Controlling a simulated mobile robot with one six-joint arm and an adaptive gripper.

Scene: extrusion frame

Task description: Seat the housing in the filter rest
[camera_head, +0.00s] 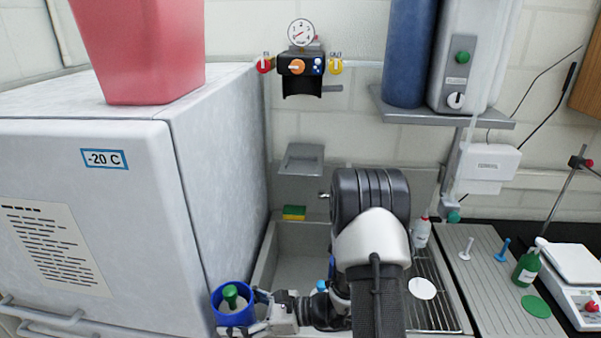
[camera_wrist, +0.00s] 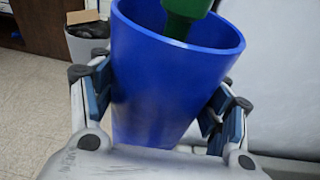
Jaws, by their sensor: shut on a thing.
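The housing appears to be a blue, open-topped cup (camera_head: 234,318), held at the lower centre-left of the head view, in front of the freezer's right side. My gripper (camera_head: 262,312) is shut on it from the right, with a finger on each side. In the wrist view the blue cup (camera_wrist: 165,85) fills the middle between the fingers of my gripper (camera_wrist: 160,108). It is roughly upright, with a green piece (camera_wrist: 186,12) standing inside its mouth. I cannot tell for sure which thing is the filter rest; a grey wall holder (camera_head: 303,160) and a black bracket (camera_head: 302,88) are on the wall.
A large freezer (camera_head: 90,240) stands close on the left, with a red bin (camera_head: 140,50) on top. A sink (camera_head: 300,255) with a sponge (camera_head: 294,212) is ahead. A grey drainboard (camera_head: 500,270), bottles and a scale (camera_head: 575,275) are at right. A bin (camera_wrist: 88,38) stands on the floor.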

